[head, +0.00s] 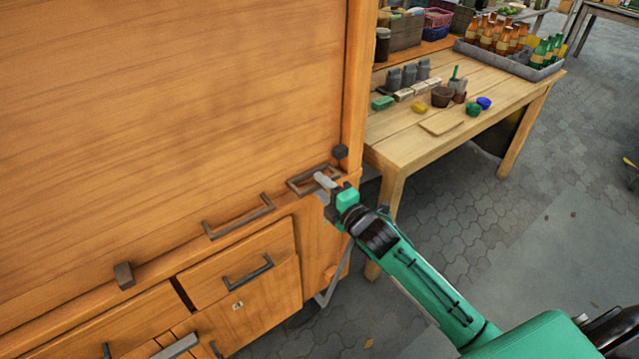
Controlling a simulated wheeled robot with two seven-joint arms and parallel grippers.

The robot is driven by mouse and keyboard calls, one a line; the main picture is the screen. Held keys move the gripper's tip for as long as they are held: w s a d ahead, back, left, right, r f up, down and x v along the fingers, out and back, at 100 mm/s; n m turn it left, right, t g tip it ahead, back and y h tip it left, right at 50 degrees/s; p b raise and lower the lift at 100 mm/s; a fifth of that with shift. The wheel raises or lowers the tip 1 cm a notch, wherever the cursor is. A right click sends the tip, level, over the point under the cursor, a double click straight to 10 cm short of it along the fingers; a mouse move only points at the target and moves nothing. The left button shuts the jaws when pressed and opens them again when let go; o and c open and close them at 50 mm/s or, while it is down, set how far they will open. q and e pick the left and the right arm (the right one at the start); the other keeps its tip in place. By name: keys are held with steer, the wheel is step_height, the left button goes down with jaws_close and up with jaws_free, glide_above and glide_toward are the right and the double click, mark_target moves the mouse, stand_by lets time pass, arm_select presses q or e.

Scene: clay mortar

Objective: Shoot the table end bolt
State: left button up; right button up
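My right gripper (328,188) is at the right end of the wooden cabinet's ledge, on the side towards the table. Its light grey fingertips are beside or over a dark rectangular metal fitting (300,186), which may be the table end bolt. The gripper hides part of this fitting, and I cannot tell whether the fingers touch it or are shut. A small dark block (340,152) sits on the cabinet's corner post just above. My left gripper is not in view.
A dark bar handle (238,217) and another block (124,275) sit along the ledge. Drawers with handles (248,272) are below. The wooden table (415,150) behind carries pots, blocks and a bottle tray (495,60). Paved floor (475,215) is open at right.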

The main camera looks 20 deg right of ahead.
mark_target(338, 178)
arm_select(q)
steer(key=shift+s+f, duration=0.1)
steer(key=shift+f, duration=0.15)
arm_select(e)
steer(key=shift+x, duration=0.8)
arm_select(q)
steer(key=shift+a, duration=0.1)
arm_select(e)
steer(key=shift+c, duration=0.2)
jaws_close()
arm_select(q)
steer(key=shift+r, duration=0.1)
arm_select(e)
steer(key=shift+d, duration=0.1)
steer(key=d, duration=0.2)
steer(key=w+d+p, duration=0.1)
steer(key=d, duration=0.1)
steer(key=shift+w+d, duration=0.25)
steer(key=shift+d, duration=0.15)
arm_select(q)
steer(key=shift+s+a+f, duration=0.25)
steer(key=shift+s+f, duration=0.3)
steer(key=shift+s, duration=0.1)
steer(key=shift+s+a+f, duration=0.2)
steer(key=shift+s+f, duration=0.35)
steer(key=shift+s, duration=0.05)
